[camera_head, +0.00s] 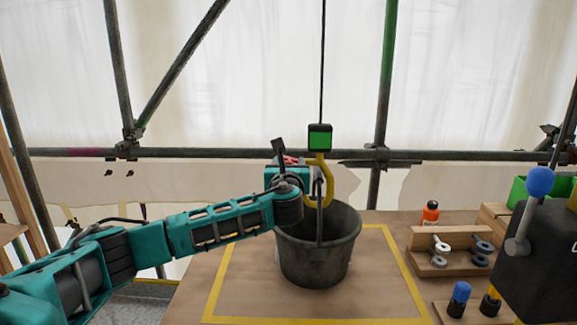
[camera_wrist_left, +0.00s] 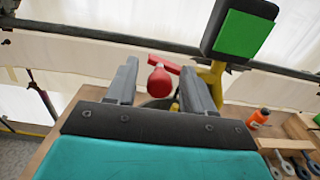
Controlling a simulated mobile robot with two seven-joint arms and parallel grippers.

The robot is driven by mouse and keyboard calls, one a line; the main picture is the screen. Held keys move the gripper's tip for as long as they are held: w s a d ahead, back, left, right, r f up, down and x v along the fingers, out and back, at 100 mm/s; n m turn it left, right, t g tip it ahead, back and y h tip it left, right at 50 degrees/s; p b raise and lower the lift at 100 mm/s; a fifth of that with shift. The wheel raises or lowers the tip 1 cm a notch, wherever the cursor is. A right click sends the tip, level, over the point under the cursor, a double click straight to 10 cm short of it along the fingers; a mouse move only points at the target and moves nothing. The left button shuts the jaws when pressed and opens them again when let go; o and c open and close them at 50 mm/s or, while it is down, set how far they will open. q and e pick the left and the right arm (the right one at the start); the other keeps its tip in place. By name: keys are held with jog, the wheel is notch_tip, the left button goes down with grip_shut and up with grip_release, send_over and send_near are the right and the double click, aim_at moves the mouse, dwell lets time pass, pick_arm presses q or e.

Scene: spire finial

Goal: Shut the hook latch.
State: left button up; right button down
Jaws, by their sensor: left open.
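A yellow hook (camera_head: 328,182) hangs from a black block with a green face (camera_head: 320,138) on a thin cable. A red latch with a rounded knob (camera_wrist_left: 160,82) sticks out to the left from the hook in the left wrist view; in the head view only a bit of red (camera_head: 291,160) shows. My left gripper (camera_wrist_left: 159,72) is open, with a finger on each side of the red latch; I cannot tell whether they touch it. In the head view the left gripper (camera_head: 284,158) is just left of the hook. A dark bucket (camera_head: 318,255) stands below, its handle raised towards the hook.
The bucket stands on a wooden table (camera_head: 375,290) inside a yellow outline. To the right are an orange bottle (camera_head: 430,213), a wooden rack (camera_head: 450,258) with grey parts, and a dark box with a blue-knobbed lever (camera_head: 540,182). Scaffold tubes (camera_head: 220,153) run behind.

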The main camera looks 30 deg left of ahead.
pick_arm(q)
jog(key=shift+c, duration=0.3)
grip_shut()
